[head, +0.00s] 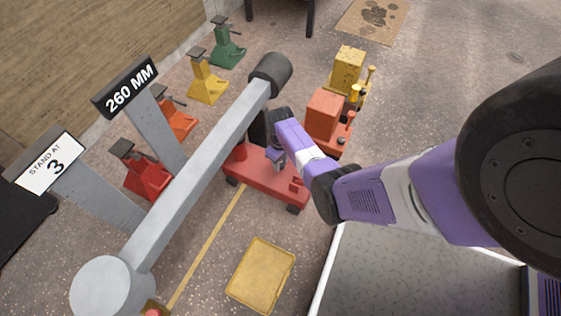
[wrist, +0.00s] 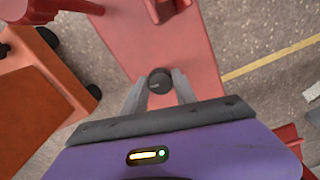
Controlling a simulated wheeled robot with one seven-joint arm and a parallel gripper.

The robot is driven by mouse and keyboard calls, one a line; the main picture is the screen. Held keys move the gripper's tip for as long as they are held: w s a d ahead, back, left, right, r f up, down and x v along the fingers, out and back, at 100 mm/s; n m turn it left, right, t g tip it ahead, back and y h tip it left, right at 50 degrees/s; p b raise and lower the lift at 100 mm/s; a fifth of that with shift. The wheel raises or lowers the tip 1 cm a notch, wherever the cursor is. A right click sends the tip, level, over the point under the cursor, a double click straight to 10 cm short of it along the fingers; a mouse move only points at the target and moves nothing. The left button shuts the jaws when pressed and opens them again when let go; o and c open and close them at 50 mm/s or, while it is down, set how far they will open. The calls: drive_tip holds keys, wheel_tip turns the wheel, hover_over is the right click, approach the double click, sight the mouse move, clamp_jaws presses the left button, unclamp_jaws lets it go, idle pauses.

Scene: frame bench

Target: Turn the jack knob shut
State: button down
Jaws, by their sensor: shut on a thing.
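The red floor jack (head: 262,178) stands on the floor under the raised grey beam, on small dark wheels. Its red top fills the middle of the wrist view (wrist: 165,40). A small round black knob (wrist: 160,80) sits on the jack there. My gripper (wrist: 160,88) is shut on the knob, with one grey finger on each side of it. In the head view, my purple wrist hangs over the jack, and the knob and fingertips are hidden.
The grey beam (head: 205,170) runs diagonally left of my arm, with signs "260 MM" (head: 130,87) and "STAND AT 3" (head: 48,163). Red, orange, yellow and green stands line up behind it. An orange jack (head: 325,113) and a yellow jack (head: 347,70) stand close behind. A yellow mat (head: 260,274) lies in front.

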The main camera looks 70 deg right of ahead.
drive_tip(key=m+p, duration=0.1)
drive_tip(key=m, duration=0.2)
drive_tip(key=shift+m, duration=0.4)
drive_tip(key=m+p, duration=0.1)
drive_tip(key=m, duration=0.2)
drive_tip(key=shift+a+m, duration=0.15)
drive_tip(key=shift+m, duration=0.25)
drive_tip(key=m, duration=0.3)
drive_tip(key=shift+w+m+p, duration=0.1)
drive_tip(key=shift+m+p, duration=0.2)
drive_tip(key=shift+p, duration=0.05)
drive_tip(key=shift+m, duration=1.8)
drive_tip(key=c, duration=1)
unclamp_jaws()
